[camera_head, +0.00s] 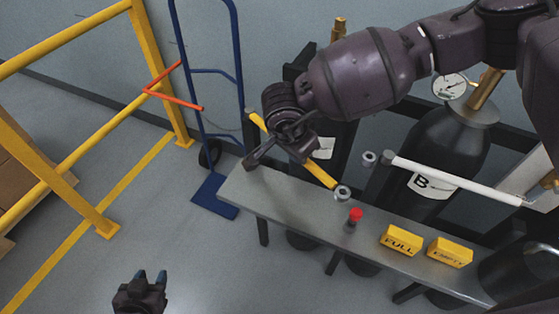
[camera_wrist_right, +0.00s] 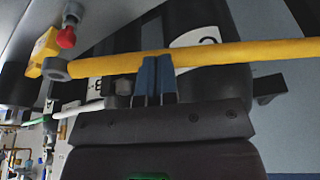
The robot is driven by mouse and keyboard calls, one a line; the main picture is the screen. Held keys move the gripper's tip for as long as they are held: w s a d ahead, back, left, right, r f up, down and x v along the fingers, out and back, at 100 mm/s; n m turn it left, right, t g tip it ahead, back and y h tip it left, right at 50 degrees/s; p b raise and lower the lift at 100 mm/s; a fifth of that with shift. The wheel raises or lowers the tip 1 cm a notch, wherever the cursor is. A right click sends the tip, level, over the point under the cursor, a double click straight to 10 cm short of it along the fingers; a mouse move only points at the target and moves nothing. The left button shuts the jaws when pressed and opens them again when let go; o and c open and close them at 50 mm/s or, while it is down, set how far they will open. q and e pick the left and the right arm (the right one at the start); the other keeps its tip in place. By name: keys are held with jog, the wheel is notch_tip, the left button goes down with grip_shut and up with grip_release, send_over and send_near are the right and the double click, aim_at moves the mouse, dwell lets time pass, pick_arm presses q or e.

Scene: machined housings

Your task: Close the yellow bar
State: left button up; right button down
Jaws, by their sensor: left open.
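The yellow bar (camera_head: 321,172) slants over the grey ledge in the head view, from the upper left down to a grey ring-shaped end piece (camera_head: 342,193). My right arm comes in from the upper right, and its hand hides the bar's middle. In the right wrist view the bar (camera_wrist_right: 245,55) runs across the picture to the grey ring at left. My right gripper (camera_wrist_right: 156,68) has its blue fingers close together, in front of the bar and seemingly touching it, not around it. My left gripper (camera_head: 150,276) is open and empty over the floor at bottom left, well away from the bar.
A white bar (camera_head: 455,180) crosses a black cylinder (camera_head: 425,140) marked B. The grey ledge (camera_head: 285,205) carries a red knob (camera_head: 355,215) and yellow FULL (camera_head: 401,240) and EMPTY (camera_head: 450,252) blocks. A blue hand truck (camera_head: 214,190) and yellow railing (camera_head: 160,70) stand left. Floor between is clear.

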pick_arm(q)
jog(key=shift+f+b, duration=0.7)
jog(key=shift+f, duration=0.35)
pick_arm(e)
jog(key=w+d+n, duration=0.3)
jog(key=w+d, duration=0.2)
jog(key=d, duration=0.1)
jog(key=shift+w+t+y, duration=0.2)
jog(key=shift+t+y, duration=0.1)
pick_arm(q)
jog(key=shift+s, duration=0.2)
pick_arm(e)
jog(key=shift+a, duration=0.1)
